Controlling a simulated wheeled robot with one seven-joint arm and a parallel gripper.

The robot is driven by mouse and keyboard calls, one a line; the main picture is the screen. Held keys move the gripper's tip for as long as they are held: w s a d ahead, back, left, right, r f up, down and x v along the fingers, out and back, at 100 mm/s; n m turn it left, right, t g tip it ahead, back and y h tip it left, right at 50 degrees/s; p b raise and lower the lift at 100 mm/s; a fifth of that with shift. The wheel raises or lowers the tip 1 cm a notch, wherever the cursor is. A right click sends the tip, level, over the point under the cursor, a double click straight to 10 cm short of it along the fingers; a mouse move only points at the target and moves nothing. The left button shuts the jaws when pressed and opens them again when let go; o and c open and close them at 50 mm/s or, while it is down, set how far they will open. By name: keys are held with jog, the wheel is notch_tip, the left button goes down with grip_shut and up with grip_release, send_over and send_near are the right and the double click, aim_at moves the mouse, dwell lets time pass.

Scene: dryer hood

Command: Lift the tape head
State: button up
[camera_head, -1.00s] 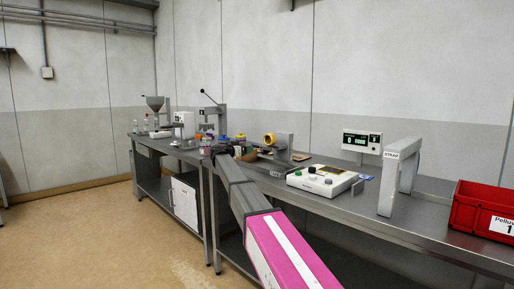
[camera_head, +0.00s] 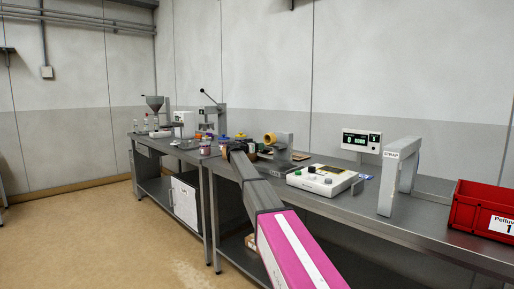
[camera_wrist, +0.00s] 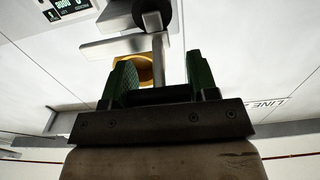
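The tape head, a grey stand with a yellow tape roll (camera_head: 270,139), is on the bench in the middle of the head view. In the wrist view its yellow roll (camera_wrist: 148,68) shows behind my fingers. A thin grey bar (camera_wrist: 158,45) with a dark round end reaches down into the view between the fingertips. My gripper (camera_wrist: 160,75) has two green ribbed fingers spread apart, with nothing visibly clamped. I cannot tell whether the bar lies between the fingers or beyond them. In the head view my arm partly hides the near side of the tape head.
A white control panel (camera_head: 324,181) lies right of the tape head, with a grey arch (camera_head: 388,178) and a red crate (camera_head: 482,210) farther right. Small jars (camera_head: 206,146) and a lever press (camera_head: 213,115) stand to the left. A display (camera_head: 361,141) stands behind.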

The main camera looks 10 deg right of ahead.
jog(key=c, duration=0.7)
jog(key=shift+r, duration=2.8)
jog(key=o, duration=1.3)
jog(key=shift+c, duration=0.2)
jog(key=v, duration=1.1)
